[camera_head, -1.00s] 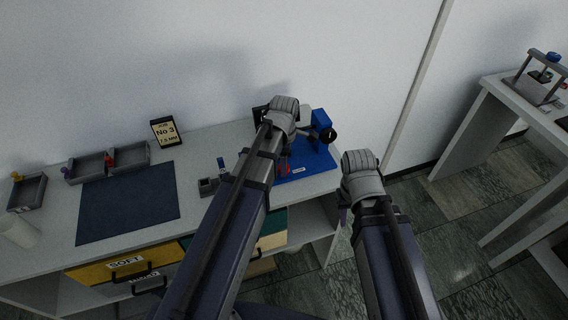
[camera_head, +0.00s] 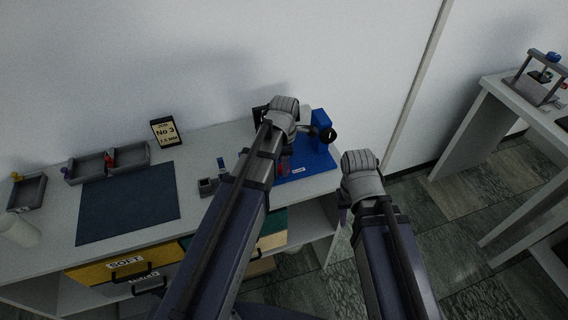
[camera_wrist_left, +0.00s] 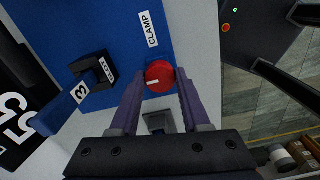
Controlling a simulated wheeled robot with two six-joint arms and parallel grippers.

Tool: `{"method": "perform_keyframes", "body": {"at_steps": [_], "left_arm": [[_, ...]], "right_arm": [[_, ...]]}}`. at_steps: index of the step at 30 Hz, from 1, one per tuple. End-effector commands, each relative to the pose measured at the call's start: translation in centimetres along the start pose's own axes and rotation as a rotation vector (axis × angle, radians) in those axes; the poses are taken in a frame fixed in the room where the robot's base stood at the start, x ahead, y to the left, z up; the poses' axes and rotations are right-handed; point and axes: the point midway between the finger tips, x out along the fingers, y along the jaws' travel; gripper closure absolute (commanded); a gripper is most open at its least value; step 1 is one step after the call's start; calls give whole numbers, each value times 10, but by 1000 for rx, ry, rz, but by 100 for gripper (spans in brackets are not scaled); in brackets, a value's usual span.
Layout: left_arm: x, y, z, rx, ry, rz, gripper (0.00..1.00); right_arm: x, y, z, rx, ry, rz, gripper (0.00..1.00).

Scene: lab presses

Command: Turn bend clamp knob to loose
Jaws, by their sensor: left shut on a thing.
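The red clamp knob (camera_wrist_left: 160,77) sits on the blue base by the white CLAMP label (camera_wrist_left: 149,29) in the left wrist view. Its pale mark points toward the lower left of that view. My left gripper (camera_wrist_left: 161,81) is shut on the knob, one finger on each side. In the head view the knob (camera_head: 284,170) shows as a small red patch below my left wrist, mostly hidden by my arm. My right gripper (camera_head: 345,207) hangs right of the bench, apart from the press; its fingers are mostly hidden behind my arm.
The blue press base (camera_head: 312,163) carries an upright blue block with a black round knob (camera_head: 328,135). A grey block (camera_head: 207,186), dark mat (camera_head: 128,203), grey trays (camera_head: 129,156) and a No 3 sign (camera_head: 164,132) lie left. A second bench (camera_head: 489,100) stands right.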

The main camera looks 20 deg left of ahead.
Motion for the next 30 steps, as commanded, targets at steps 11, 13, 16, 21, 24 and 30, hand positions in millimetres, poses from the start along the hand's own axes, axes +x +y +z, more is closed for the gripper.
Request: {"method": "perform_keyframes", "body": {"at_steps": [11, 13, 16, 21, 24, 30], "left_arm": [[0, 0, 0, -1, 0, 0, 24], [0, 0, 0, 0, 0, 0, 24], [0, 0, 0, 0, 0, 0, 24], [-6, 0, 0, 0, 0, 0, 24], [-13, 0, 0, 0, 0, 0, 24], [-36, 0, 0, 0, 0, 0, 24]], "right_arm": [[0, 0, 0, 0, 0, 0, 66], [0, 0, 0, 0, 0, 0, 66], [0, 0, 0, 0, 0, 0, 66], [-6, 0, 0, 0, 0, 0, 66], [-13, 1, 1, 0, 0, 0, 66], [-36, 3, 2, 0, 0, 0, 66]]}}
